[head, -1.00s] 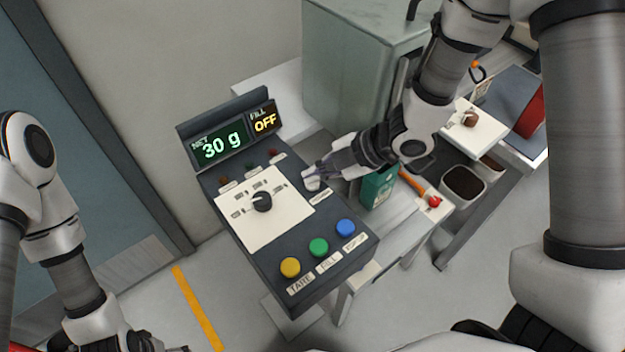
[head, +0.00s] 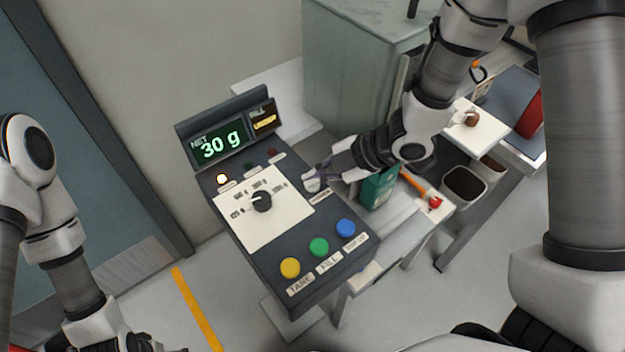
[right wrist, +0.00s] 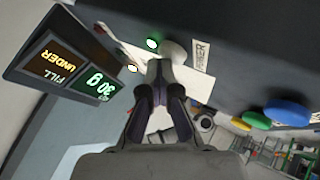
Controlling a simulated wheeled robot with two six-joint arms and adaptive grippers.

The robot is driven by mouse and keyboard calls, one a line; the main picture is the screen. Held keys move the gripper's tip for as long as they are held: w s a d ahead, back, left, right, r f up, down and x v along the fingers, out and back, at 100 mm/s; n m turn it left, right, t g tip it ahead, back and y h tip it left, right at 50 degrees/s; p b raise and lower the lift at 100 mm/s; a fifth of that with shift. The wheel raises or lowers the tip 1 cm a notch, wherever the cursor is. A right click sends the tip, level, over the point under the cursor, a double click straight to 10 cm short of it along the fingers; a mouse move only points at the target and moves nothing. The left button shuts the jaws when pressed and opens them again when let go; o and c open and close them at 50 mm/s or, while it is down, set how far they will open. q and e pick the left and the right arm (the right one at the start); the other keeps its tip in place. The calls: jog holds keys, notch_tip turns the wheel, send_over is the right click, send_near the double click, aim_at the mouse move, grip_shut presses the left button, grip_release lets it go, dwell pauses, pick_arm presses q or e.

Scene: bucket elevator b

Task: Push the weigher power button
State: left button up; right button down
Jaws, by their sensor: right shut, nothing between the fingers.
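The weigher is a dark panel (head: 335,262) with a lit display (head: 221,142) reading NET 30 g. The pale, round power button (head: 311,185) sits at the panel's right edge beside its POWER label. It also shows in the right wrist view (right wrist: 174,51), partly behind my fingertips. My right gripper (head: 322,172) is shut and empty, its tips right at the button; I cannot tell whether they touch it. It also shows in the right wrist view (right wrist: 160,68). My left gripper (head: 150,345) is at the bottom edge, partly cut off, its fingers unclear.
A black knob (head: 262,201) stands on the white plate. Yellow (head: 290,267), green (head: 319,247) and blue (head: 346,228) buttons line the near edge. A green box (head: 378,189) stands close under my right gripper. A grey-green cabinet (head: 350,65) rises behind.

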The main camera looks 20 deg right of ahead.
jog(key=shift+r, duration=0.15)
jog(key=shift+r+p, duration=0.85)
jog(key=shift+p, duration=0.1)
notch_tip(320, 180, up, 5)
jog(key=p, duration=0.5)
jog(key=shift+r, duration=0.1)
